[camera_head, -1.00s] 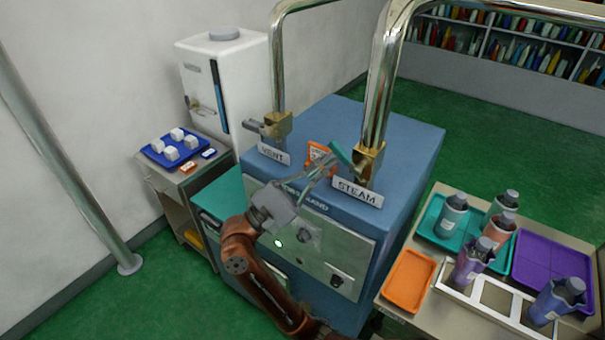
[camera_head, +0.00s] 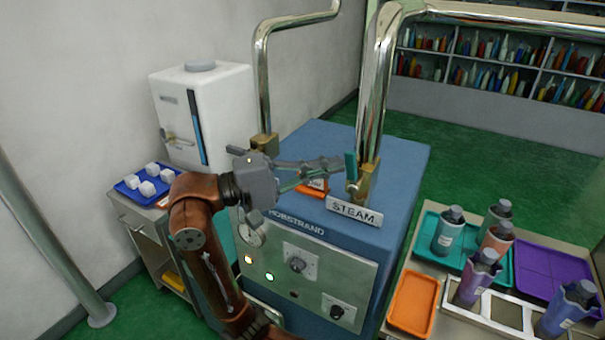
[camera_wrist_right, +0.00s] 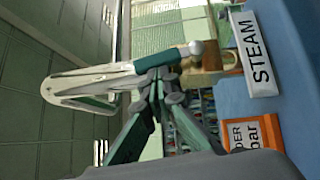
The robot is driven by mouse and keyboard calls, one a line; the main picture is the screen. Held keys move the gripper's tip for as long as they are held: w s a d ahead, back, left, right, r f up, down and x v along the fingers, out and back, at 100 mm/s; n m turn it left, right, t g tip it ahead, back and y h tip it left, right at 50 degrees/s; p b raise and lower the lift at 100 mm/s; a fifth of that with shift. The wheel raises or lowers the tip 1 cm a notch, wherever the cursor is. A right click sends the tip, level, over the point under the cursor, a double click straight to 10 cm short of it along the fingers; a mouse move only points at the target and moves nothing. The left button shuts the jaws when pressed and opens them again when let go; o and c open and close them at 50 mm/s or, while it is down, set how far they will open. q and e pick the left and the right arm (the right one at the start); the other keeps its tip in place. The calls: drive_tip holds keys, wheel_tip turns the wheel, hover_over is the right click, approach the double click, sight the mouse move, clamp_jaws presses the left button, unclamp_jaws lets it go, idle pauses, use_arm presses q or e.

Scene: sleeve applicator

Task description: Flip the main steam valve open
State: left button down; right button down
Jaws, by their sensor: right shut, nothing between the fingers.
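The steam valve has a brass body (camera_head: 367,180) at the foot of the thick chrome pipe, behind the STEAM plate (camera_head: 354,212). Its teal-gripped handle (camera_head: 351,166) stands near upright in the head view. In the right wrist view the handle (camera_wrist_right: 158,63) lies across the fingertips, beside the brass body (camera_wrist_right: 208,68). My right gripper (camera_head: 337,164) is shut and empty, with its fingertips (camera_wrist_right: 160,84) at the handle; I cannot tell whether they touch it. My left gripper is not in view.
An orange sign (camera_head: 312,188) stands left of the STEAM plate. The blue machine's front panel (camera_head: 310,270) has knobs, a gauge and lit lamps. The vent pipe (camera_head: 262,90) rises at left. A bench with bottles and an orange tray (camera_head: 412,302) is at right.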

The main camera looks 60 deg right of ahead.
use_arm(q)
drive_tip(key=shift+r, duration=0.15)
use_arm(e)
drive_tip(key=shift+s+r, duration=0.3)
drive_tip(key=shift+s, duration=0.1)
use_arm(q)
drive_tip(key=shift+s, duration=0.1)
use_arm(e)
drive_tip(key=shift+r, duration=0.1)
